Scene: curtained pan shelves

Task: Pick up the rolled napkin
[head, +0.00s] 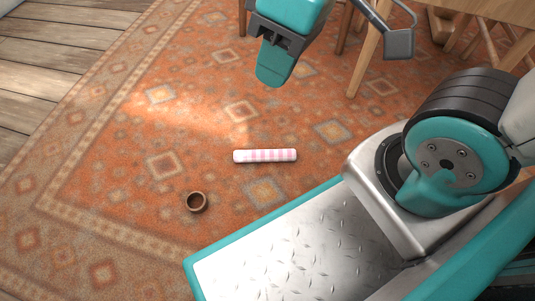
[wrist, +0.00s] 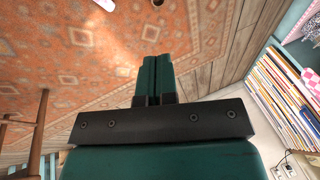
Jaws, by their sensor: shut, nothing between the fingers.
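The rolled napkin (head: 265,155), pink and white checked, lies on the orange patterned rug in the middle of the head view. In the wrist view, a pale end of it (wrist: 105,4) shows at the top edge, mostly cut off. My gripper (head: 272,78) is in the upper middle of the head view, apart from the napkin and beyond it. Its two teal fingers (wrist: 155,60) are closed together and empty in the wrist view.
A small brown ring-like cup (head: 196,202) sits on the rug left of and nearer than the napkin. Wooden furniture legs (head: 364,65) stand at the upper right. A shelf of books (wrist: 285,98) is at the right of the wrist view. Rug (head: 110,150) left of the napkin is clear.

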